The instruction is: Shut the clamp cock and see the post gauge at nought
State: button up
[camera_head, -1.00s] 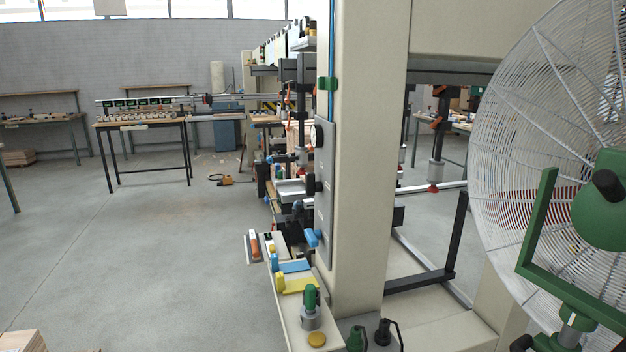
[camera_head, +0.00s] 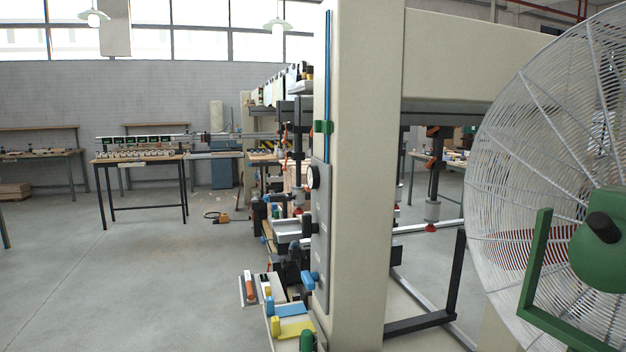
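A beige post (camera_head: 365,200) stands at the middle, with a grey panel (camera_head: 321,240) on its left side. A round black-rimmed gauge (camera_head: 312,177) sits near the panel's top, seen nearly edge-on. I cannot read its needle. Below it a dark knob (camera_head: 309,230) juts from the panel, and a blue handle (camera_head: 309,281) juts out near the bottom. The blue handle may be the clamp cock. I cannot tell whether it is open or shut. My gripper is not in view.
A large wire-caged fan (camera_head: 545,170) on a green bracket fills the right side. A ledge with blue and yellow blocks (camera_head: 292,327) lies below the panel. Benches (camera_head: 140,160) stand far left. The floor (camera_head: 130,280) at left is mostly clear.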

aim_at(309, 280)
jog(key=z, duration=0.25)
jog(key=k, duration=0.35)
jog(key=u, duration=1.25)
jog(key=i, duration=1.25)
jog(key=u, duration=0.3)
jog(key=i, duration=1.35)
jog(key=z, duration=1.05)
jog(key=i, duration=0.65)
jog(key=z, duration=0.4)
jog(key=k, duration=0.85)
